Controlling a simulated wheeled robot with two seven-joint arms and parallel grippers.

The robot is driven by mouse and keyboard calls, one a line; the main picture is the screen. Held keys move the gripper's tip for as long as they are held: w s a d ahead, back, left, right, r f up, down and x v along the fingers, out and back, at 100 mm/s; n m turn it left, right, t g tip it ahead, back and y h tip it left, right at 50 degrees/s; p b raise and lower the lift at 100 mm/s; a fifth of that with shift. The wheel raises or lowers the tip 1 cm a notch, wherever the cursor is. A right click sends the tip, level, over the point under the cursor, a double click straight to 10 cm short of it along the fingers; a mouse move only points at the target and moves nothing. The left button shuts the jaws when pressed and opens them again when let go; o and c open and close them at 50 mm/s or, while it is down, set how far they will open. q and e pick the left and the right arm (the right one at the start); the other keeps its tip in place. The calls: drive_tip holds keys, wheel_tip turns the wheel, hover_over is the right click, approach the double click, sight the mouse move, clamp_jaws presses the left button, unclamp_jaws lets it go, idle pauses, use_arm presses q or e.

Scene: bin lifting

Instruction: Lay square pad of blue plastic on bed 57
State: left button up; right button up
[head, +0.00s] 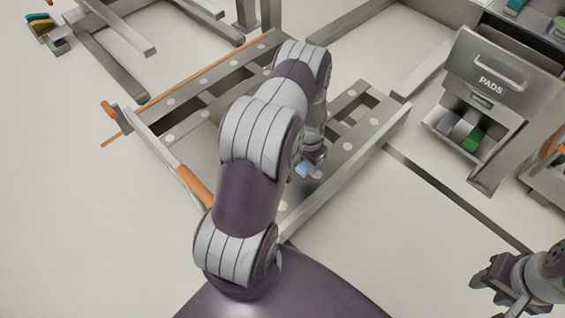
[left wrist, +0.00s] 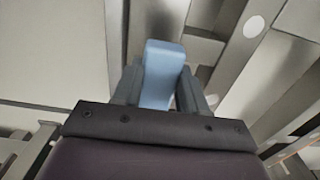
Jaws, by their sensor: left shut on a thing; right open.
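My left gripper (head: 312,160) is shut on a light blue plastic pad (head: 303,169). The pad also shows between the fingers in the left wrist view (left wrist: 162,75). The gripper is over a low steel frame (head: 350,172) with white round spots on its rails, near the right rail. I cannot tell whether the pad touches the rail. No number 57 is readable, so I cannot confirm that this frame is bed 57. My left arm hides part of the frame's middle. My right gripper (head: 490,287) is open and empty over the floor at the lower right.
A steel dispenser marked PADS (head: 490,83) stands at the right; its open tray holds a green pad (head: 473,140) and a grey-blue one (head: 447,131). An orange-handled bar (head: 195,185) lies along the frame's left side. Coloured pieces (head: 40,24) sit at the far left. Floor at lower left is clear.

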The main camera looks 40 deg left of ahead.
use_arm(q)
drive_tip(key=s+a+f, duration=0.1)
drive_tip(key=s+a+f+b, duration=0.1)
drive_tip(key=s, duration=0.1)
drive_tip(key=s+a+f+b, duration=0.1)
drive_tip(key=s+f, duration=0.1)
drive_tip(key=shift+a+f, duration=0.1)
drive_tip(key=shift+a, duration=0.05)
wheel_tip(320, 180, down, 4)
drive_tip(key=b, duration=0.3)
drive_tip(key=shift+b, duration=0.3)
drive_tip(key=shift+r, duration=0.25)
drive_tip(key=shift+f, duration=0.2)
drive_tip(key=o, duration=1.1)
drive_tip(key=shift+c, duration=0.2)
use_arm(e)
wheel_tip(320, 180, down, 6)
drive_tip(key=shift+f, duration=0.15)
